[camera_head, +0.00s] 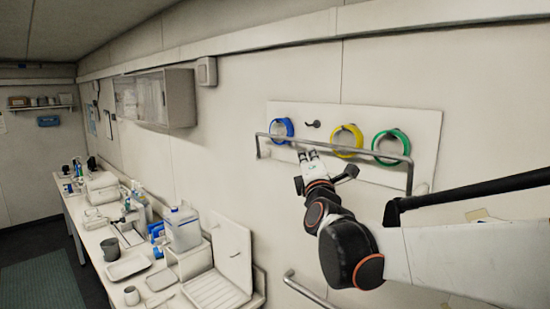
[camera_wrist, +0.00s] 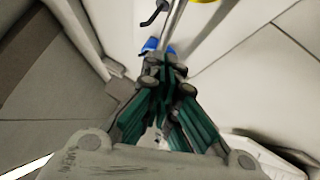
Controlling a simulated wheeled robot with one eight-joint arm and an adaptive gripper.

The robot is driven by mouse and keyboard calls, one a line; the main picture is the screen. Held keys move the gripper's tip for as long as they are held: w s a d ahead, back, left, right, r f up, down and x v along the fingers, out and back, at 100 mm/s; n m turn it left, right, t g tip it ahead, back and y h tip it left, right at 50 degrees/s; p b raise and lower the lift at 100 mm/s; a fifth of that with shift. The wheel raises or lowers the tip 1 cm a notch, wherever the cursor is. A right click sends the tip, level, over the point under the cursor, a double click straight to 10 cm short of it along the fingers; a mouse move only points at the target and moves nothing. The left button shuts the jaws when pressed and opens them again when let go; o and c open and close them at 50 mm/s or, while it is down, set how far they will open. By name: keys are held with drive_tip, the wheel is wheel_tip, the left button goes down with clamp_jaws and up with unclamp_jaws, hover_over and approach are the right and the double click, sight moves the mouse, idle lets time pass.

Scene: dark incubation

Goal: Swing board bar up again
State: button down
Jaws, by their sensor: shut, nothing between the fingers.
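The pale board (camera_head: 425,135) is fixed to the wall. A grey metal bar (camera_head: 335,148) runs lengthwise across its front, its bent ends reaching down near the board's lower corners. Behind the bar hang a blue ring (camera_head: 283,121), a yellow ring (camera_head: 358,131) and a green ring (camera_head: 404,138); the bar crosses in front of their lower parts. My gripper (camera_head: 308,154) is shut and empty just below the bar, between blue and yellow. In the wrist view the bar (camera_wrist: 176,22) passes beyond my closed fingertips (camera_wrist: 166,66). I cannot tell whether they touch it.
A dark hook (camera_head: 313,124) sticks out of the board between blue and yellow. A handrail (camera_head: 305,289) is on the wall below. A bench at left holds a jug (camera_head: 182,229), a drying rack (camera_head: 217,291) and several small items. A wall cabinet (camera_head: 155,99) hangs above the bench.

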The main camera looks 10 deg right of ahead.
sight(313, 144)
drive_tip(key=shift+w+d+r, duration=0.35)
drive_tip(key=shift+w+d, duration=0.4)
drive_tip(key=shift+d, duration=0.1)
drive_tip(key=shift+w, duration=0.1)
drive_tip(key=shift+w+d+r, duration=0.4)
drive_tip(key=shift+d+r, duration=0.05)
drive_tip(key=shift+d, duration=0.15)
drive_tip(key=shift+s, duration=0.15)
